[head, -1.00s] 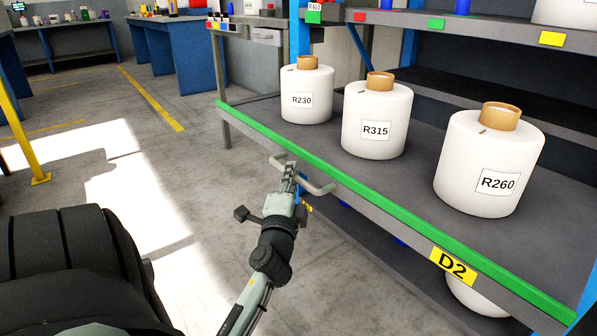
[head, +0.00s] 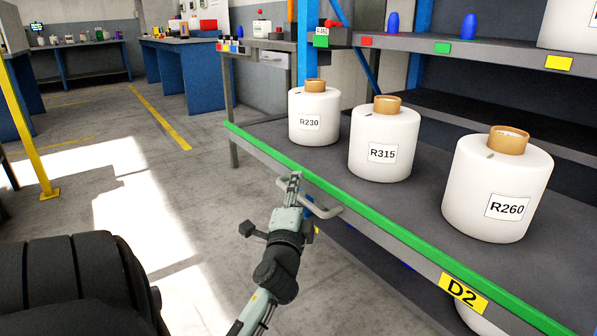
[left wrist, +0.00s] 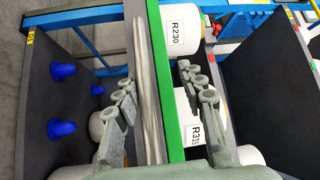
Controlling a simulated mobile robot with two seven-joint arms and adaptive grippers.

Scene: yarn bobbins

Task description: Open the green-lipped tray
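The green-lipped tray (head: 409,237) is a dark grey shelf with a green front edge and a yellow D2 label. It also shows in the left wrist view by its green lip (left wrist: 173,95). A grey metal handle (head: 326,211) stands out from its front; in the left wrist view it is a long shiny bar (left wrist: 147,80). My left gripper (head: 294,180) is at this handle. In the left wrist view its fingers (left wrist: 157,82) are spread, with the bar and the green lip between them; contact cannot be told. My right gripper is not in view.
White bobbins R230 (head: 314,117), R315 (head: 380,147) and R260 (head: 497,190) stand upright on the tray. A shelf above carries blue cones (head: 467,27). Another shelf lies below. Open floor (head: 190,220) lies to the left.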

